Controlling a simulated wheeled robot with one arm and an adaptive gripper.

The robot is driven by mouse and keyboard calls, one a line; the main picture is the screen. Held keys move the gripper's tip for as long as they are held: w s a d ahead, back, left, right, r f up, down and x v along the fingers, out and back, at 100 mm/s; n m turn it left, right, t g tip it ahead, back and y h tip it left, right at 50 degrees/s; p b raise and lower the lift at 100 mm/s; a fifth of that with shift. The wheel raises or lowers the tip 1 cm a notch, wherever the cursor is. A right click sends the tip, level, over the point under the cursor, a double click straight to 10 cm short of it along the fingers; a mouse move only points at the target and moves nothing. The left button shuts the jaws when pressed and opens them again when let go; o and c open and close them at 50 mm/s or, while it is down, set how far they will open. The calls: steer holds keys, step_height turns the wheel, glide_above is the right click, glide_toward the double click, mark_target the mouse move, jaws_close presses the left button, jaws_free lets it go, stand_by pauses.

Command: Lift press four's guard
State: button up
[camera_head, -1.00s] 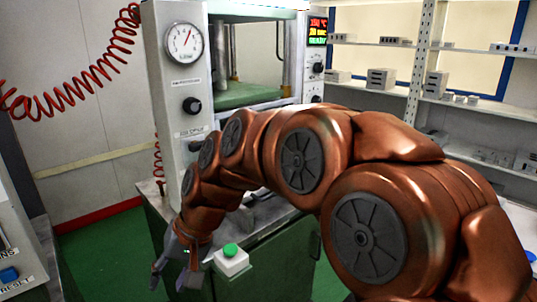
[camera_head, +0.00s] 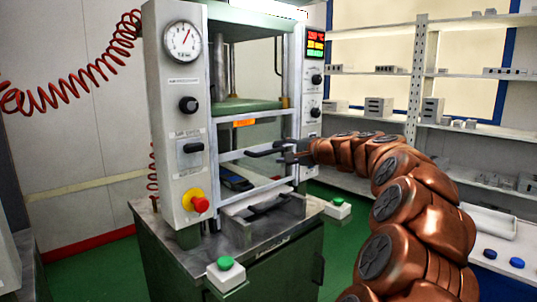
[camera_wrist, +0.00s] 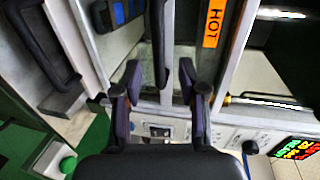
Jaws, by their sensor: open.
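The press (camera_head: 178,120) stands in the middle of the head view; I cannot read its number. Its guard (camera_head: 230,156) is a pale barred frame across the front opening, and it looks lowered. An orange label (camera_head: 244,123) is on the guard; in the wrist view this label (camera_wrist: 213,22) reads HOT. My gripper (camera_head: 268,152) is open in front of the guard, towards its right side. In the wrist view a dark upright bar, seemingly the guard's handle (camera_wrist: 158,40), runs in between the spread fingers of my gripper (camera_wrist: 160,85). I cannot tell whether they touch it.
A red and yellow stop button (camera_head: 197,203) is on the left column. Green buttons (camera_head: 226,264) and (camera_head: 338,201) stand at the front corners of the bench (camera_head: 160,235). A blue-and-dark object (camera_head: 235,179) lies inside the press. Shelves (camera_head: 470,75) stand right.

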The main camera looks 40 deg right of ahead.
mark_target(271, 152)
steer(key=x, duration=0.6)
steer(key=shift+w+a+f+p, duration=0.1)
steer(key=shift+w+p, duration=0.1)
steer(key=shift+p, duration=0.1)
jaws_close()
stand_by(0.5)
